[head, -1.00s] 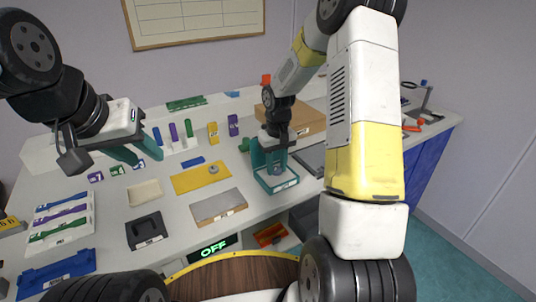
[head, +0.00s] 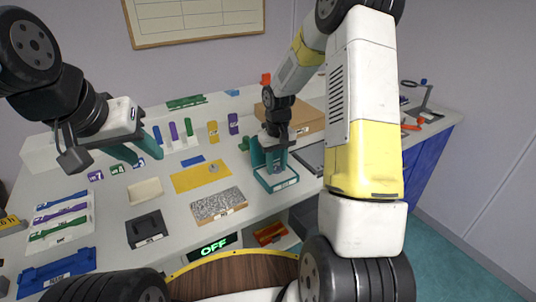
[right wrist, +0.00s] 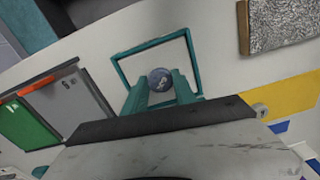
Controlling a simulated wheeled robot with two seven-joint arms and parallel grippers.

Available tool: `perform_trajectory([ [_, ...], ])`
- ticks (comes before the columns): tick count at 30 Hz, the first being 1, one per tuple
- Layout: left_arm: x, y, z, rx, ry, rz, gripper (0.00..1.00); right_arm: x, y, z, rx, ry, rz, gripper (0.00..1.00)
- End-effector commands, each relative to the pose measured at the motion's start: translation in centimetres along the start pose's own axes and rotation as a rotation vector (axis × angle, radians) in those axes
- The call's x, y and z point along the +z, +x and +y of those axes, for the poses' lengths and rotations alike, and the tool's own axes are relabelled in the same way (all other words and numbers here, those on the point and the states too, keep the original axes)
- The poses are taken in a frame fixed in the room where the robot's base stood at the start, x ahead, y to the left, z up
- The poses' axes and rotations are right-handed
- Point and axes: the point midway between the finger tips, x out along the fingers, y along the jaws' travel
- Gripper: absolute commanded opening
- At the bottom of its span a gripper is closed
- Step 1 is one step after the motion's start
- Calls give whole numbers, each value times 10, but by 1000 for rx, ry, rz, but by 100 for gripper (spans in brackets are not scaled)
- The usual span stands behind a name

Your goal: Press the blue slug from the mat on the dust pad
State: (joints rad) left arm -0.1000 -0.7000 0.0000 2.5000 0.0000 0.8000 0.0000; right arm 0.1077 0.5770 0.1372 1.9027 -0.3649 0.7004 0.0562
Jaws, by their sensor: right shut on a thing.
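The dust pad (head: 218,205) is a speckled grey slab with a tan front edge; it also shows in the right wrist view (right wrist: 285,25). The yellow mat (head: 188,183) lies behind it with a small round grey thing (head: 213,169) on it. A blue bar (head: 193,161) lies at its back edge. My right gripper (head: 276,172) is shut on a round grey-blue piece (right wrist: 160,80) with pale marks, over a teal square frame (right wrist: 121,63). I cannot tell whether this piece is the blue slug. My left gripper (head: 146,157) is open and empty, above the table's back left.
A black block (head: 147,229) and a cream tray (head: 145,191) stand left of the pad. Upright coloured pieces (head: 174,131) stand at the back. A cardboard box (head: 300,118) is behind my right gripper. A lit OFF display (head: 214,245) is below the front edge.

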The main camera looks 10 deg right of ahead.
Motion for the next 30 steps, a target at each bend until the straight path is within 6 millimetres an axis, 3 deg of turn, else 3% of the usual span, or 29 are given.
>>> perform_trajectory([
  [17, 0, 0, 0, 0, 0, 0, 36, 1, 1, 0, -1, 0, -4, 0],
  [30, 0, 0, 0, 0, 0, 0, 36, 0, -35, 0, 0, 0, 1, 0],
])
